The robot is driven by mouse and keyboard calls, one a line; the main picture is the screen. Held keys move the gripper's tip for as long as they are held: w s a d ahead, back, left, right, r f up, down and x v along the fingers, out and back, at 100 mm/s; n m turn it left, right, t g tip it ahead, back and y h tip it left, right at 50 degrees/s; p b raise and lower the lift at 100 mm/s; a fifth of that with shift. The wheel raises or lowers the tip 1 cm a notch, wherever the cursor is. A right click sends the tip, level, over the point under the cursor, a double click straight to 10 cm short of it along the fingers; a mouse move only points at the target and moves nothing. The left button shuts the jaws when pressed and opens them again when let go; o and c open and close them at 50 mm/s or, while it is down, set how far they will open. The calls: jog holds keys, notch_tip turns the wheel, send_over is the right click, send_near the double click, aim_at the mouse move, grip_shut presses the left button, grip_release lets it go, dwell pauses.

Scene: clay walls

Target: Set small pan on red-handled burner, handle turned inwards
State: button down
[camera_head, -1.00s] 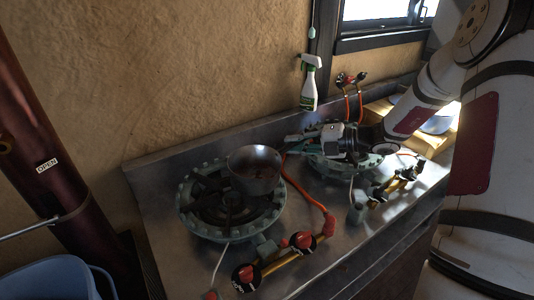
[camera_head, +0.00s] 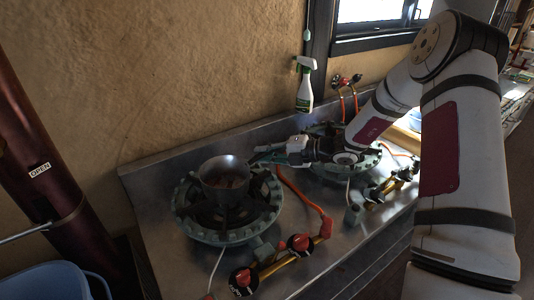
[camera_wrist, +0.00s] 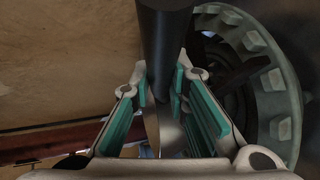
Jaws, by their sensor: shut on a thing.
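The small pan (camera_head: 225,181) is a dark grey metal pot over the left burner (camera_head: 268,213), a round green-grey ring with red-handled valves (camera_head: 300,243) at its front. It looks roughly level; I cannot tell whether it touches the grate. Its handle points right, towards the right burner (camera_head: 352,172). My gripper (camera_head: 272,154) is shut on the handle, to the right of the pan. In the wrist view the dark handle (camera_wrist: 165,40) lies between the green-padded fingers of my gripper (camera_wrist: 165,95), with a burner ring (camera_wrist: 275,90) at right.
A spray bottle (camera_head: 305,84) stands at the back against the wall. An orange hose (camera_head: 302,197) runs between the burners. Yellow and black valves (camera_head: 380,190) stand before the right burner. A blue bucket (camera_head: 50,282) is at lower left.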

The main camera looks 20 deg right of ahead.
jog(key=shift+f, duration=0.2)
jog(key=c, duration=1.6)
grip_release()
jog(key=shift+o, duration=0.2)
